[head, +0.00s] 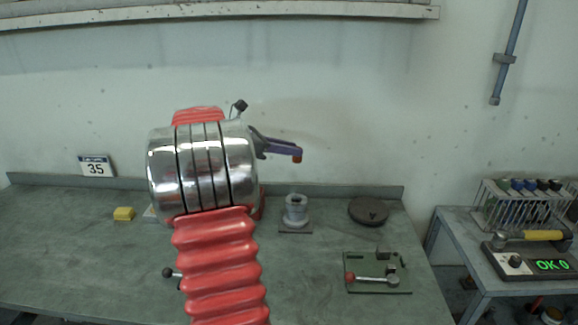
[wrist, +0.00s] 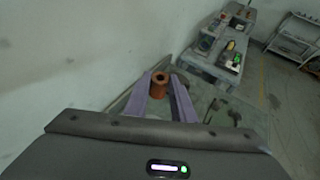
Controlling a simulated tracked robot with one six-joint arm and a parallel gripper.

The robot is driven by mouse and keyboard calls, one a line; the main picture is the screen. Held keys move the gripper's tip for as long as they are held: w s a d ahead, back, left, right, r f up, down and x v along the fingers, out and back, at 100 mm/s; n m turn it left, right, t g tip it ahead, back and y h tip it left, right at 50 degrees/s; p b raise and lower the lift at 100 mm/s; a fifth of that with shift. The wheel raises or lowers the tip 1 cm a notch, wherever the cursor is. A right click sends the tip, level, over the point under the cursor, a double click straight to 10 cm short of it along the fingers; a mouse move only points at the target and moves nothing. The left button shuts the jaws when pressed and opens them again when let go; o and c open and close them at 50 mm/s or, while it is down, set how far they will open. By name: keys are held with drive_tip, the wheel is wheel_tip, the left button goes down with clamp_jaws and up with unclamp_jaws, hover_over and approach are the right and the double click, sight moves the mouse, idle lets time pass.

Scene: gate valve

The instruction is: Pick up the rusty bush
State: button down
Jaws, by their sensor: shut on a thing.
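The rusty bush (wrist: 158,86) is an orange-brown ring with a dark hole. In the wrist view it sits between the tips of my gripper's purple fingers (wrist: 160,80), which are shut on it. In the head view my gripper (head: 289,149) points right, well above the bench, with a small orange-brown part of the bush (head: 298,158) showing at its tip. My arm hides part of the bench.
On the green bench (head: 80,240) stand a yellow block (head: 124,214), a grey flanged fitting (head: 296,212), a dark round disc (head: 369,211) and a plate with a red-knobbed lever (head: 378,284). A shelf (head: 220,10) runs above. A side table holds a tube rack and hammer.

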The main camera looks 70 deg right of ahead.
drive_tip(key=shift+r, duration=0.85)
drive_tip(key=shift+w, duration=0.1)
